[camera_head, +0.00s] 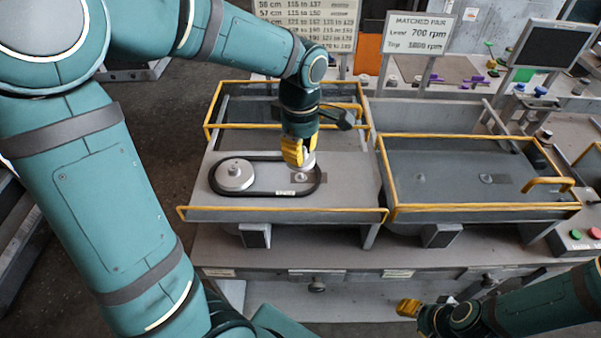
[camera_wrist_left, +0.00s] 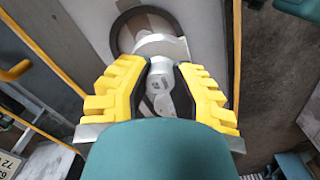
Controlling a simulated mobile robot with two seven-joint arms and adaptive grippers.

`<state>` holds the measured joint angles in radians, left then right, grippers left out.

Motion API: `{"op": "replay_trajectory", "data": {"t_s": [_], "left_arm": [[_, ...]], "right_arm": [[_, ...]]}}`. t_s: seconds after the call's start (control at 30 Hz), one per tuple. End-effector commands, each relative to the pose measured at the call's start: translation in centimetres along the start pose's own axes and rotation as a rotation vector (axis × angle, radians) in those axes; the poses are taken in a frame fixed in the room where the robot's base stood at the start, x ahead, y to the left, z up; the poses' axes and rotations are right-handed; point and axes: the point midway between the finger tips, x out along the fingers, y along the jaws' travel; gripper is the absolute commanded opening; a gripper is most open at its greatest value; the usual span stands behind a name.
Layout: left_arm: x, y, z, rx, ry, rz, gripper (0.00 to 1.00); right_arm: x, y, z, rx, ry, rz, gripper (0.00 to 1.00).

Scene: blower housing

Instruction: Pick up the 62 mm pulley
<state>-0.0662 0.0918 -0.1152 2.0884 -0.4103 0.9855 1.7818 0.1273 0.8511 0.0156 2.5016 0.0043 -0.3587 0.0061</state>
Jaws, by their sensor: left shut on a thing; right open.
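My left gripper (camera_head: 298,156) is shut on a pale grey pulley (camera_head: 309,161) above the right end of the belt loop on the left housing's grey plate. The yellow fingers hide much of it. In the left wrist view the fingers (camera_wrist_left: 160,75) close around a grey round part (camera_wrist_left: 159,86); I cannot read a size on it. A larger grey pulley (camera_head: 234,175) sits inside the left end of the black belt (camera_head: 262,194). A small light hub (camera_head: 301,177) shows below the gripper. My right gripper (camera_head: 408,308) is open and empty at the lower right, in front of the bench.
Yellow guard rails (camera_head: 285,215) edge the left housing. A second housing (camera_head: 455,180) with a yellow-framed cover stands to its right. Signs (camera_head: 418,34) stand behind. A button box (camera_head: 577,238) is at the right end of the bench.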

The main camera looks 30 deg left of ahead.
Motion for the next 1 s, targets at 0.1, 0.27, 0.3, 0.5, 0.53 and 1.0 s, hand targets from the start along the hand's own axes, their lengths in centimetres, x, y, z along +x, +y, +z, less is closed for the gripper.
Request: {"op": "replay_trajectory", "data": {"t_s": [0.1, 0.27, 0.3, 0.5, 0.53, 1.0], "left_arm": [[-0.3, -0.9, 0.6, 0.001, -0.001, 0.002, 0.0], [-0.6, -2.2, 1.3, 0.001, -0.001, 0.002, 0.0], [-0.7, -2.5, 1.5, 0.001, -0.001, 0.001, 0.0], [-1.1, -4.0, 2.3, 0.001, -0.001, 0.002, 0.0], [-1.2, -4.2, 2.5, 0.001, -0.001, 0.003, 0.0], [-1.5, -5.6, 3.3, 0.0, 0.0, 0.0, 0.0]], "right_arm": [[0.0, 0.0, 0.0, 0.0, 0.0, 0.0, 0.47], [0.0, 0.0, 0.0, 0.0, 0.0, 0.0, 0.47], [0.0, 0.0, 0.0, 0.0, 0.0, 0.0, 0.47], [0.0, 0.0, 0.0, 0.0, 0.0, 0.0, 0.47], [0.0, 0.0, 0.0, 0.0, 0.0, 0.0, 0.47], [-0.1, 0.0, 0.0, 0.0, 0.0, 0.0, 0.47]]}}
